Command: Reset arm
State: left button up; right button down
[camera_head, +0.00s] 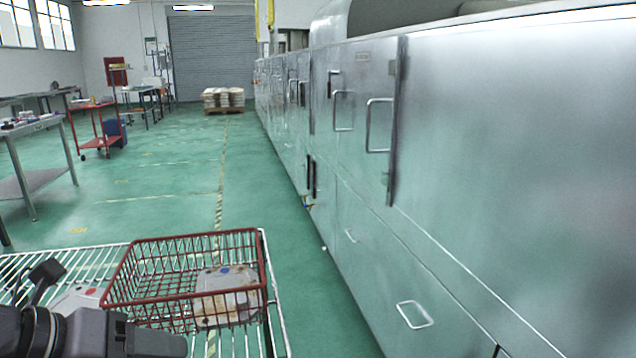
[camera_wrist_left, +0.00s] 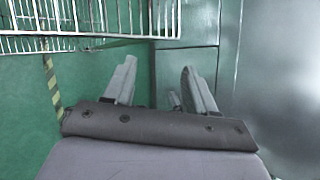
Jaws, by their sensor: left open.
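My left gripper (camera_wrist_left: 160,78) is open and empty in the left wrist view, its two grey fingers apart over the green floor and the metal cabinet front. In the head view my dark left arm shows at the bottom left, and its fingers cannot be made out there. A red wire basket (camera_head: 190,237) sits on a white wire rack (camera_head: 262,240). A whitish casting (camera_head: 228,303) with a blue dot lies in the basket's near right part. Another pale casting (camera_head: 72,300) with a red dot lies left of the basket, partly hidden by my arm. My right gripper is not in view.
A long row of metal cabinets (camera_head: 500,180) with handles runs along the right. Steel tables (camera_head: 38,178) and a red cart (camera_head: 95,125) stand at the left. A loaded pallet (camera_head: 223,99) stands far back. The green floor between is clear.

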pick_arm(q)
jog(key=s+f+n+y, duration=0.2)
jog(key=s+f+n, duration=0.2)
jog(key=f+n, duration=1.15)
jog(key=s+a+f+n+g+y, duration=0.4)
jog(key=s+f+n, duration=0.7)
jog(key=n, duration=0.6)
jog(key=w+d+m+t+h+p, duration=0.1)
jog(key=w+d+t+h+p, duration=0.1)
jog(key=w+t+p, duration=0.3)
jog(key=d+t+p, duration=0.1)
jog(key=t+p, duration=0.1)
jog(key=p, duration=0.1)
jog(key=shift+w+d+r, duration=0.2)
jog(key=shift+w, duration=0.1)
jog(key=shift+t, duration=0.3)
jog(key=shift+c, duration=1.3)
jog(key=shift+d, duration=0.1)
